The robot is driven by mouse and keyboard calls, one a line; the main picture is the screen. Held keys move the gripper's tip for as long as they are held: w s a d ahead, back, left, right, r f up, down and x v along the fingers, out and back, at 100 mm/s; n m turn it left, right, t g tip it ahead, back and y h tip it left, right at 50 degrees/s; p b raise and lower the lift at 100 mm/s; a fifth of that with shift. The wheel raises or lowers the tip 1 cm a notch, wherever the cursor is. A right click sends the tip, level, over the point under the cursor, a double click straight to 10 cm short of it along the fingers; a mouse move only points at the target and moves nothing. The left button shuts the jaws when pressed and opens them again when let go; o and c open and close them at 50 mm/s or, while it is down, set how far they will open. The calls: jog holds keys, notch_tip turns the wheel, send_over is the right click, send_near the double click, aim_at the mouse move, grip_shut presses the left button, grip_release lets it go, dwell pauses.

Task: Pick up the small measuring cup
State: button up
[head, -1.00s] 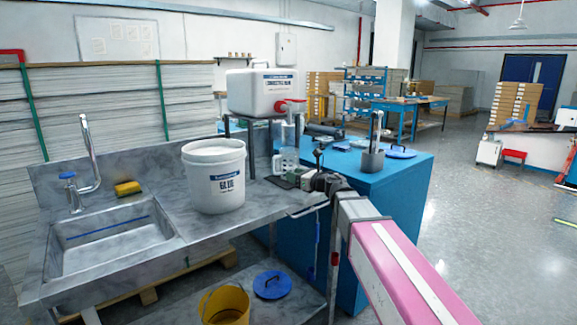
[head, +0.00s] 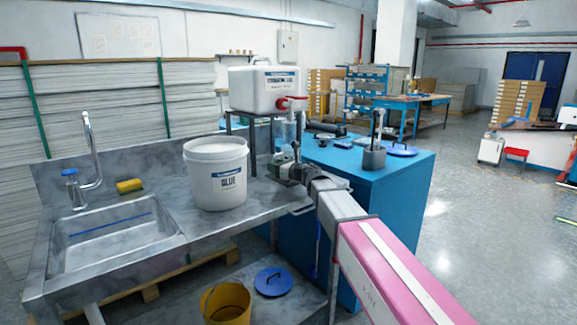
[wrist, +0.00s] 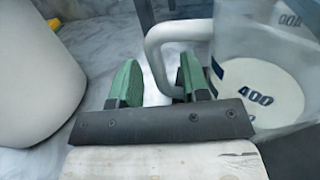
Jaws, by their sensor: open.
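The small measuring cup (wrist: 285,60) is clear, with a white disc marked 400 showing through it, on the right of the wrist view. Its pale handle (wrist: 156,55) reaches left from the cup wall. My gripper (wrist: 160,75) is open, with green fingertips. The handle's bar shows between the two fingers, and the right finger appears inside the handle loop. In the head view, the cup (head: 283,134) is under the red tap, its lower part hidden by my gripper (head: 282,166) on the steel counter's right part.
A white glue bucket (head: 215,175) stands close to the left of my gripper. A white canister (head: 263,90) with a red tap sits on a stand above. A blue cabinet (head: 375,200) adjoins on the right. The sink (head: 115,238) is at the left.

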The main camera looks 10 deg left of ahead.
jog(key=shift+c, duration=0.2)
grip_shut()
